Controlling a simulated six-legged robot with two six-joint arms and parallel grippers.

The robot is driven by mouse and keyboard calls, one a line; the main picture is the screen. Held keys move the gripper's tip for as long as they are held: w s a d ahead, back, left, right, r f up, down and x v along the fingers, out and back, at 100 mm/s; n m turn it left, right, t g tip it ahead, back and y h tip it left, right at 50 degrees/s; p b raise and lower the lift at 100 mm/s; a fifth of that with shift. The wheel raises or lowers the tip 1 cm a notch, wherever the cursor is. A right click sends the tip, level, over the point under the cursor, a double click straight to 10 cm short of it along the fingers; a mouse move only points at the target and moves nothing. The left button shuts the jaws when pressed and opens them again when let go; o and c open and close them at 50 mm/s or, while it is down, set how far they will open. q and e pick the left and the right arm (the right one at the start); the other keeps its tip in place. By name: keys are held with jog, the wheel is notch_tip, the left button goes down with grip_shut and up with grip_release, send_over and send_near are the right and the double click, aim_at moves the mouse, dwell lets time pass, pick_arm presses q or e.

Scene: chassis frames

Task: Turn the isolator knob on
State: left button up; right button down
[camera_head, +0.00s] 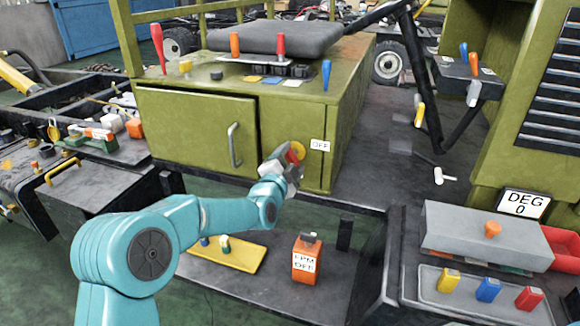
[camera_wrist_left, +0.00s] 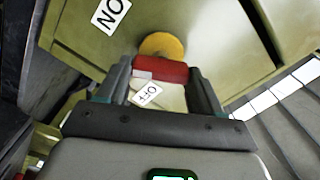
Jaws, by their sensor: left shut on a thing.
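There, an upside-down OFF label (camera_wrist_left: 148,94) shows between the fingers and an ON label (camera_wrist_left: 111,15) beside the disc. My right gripper is out of view.
The cabinet door (camera_head: 195,130) with its grey handle is left of the knob. Below stand a yellow tray (camera_head: 240,258) and an orange box (camera_head: 306,262) marked OFF. At right, a display (camera_head: 524,204) reads DEG 0, near a grey tray (camera_head: 480,308) with coloured blocks.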

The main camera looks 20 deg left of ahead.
pick_arm(q)
jog(key=m, duration=0.3)
jog(key=shift+m+b, duration=0.3)
jog(key=shift+m, duration=1.5)
jog(key=o, duration=1)
jog(key=shift+w+f, duration=0.1)
jog(key=shift+o, duration=0.2)
jog(key=s+b, duration=0.1)
jog(key=s, duration=1.5)
jog(key=shift+s+a, duration=0.2)
jog(key=shift+a, duration=0.1)
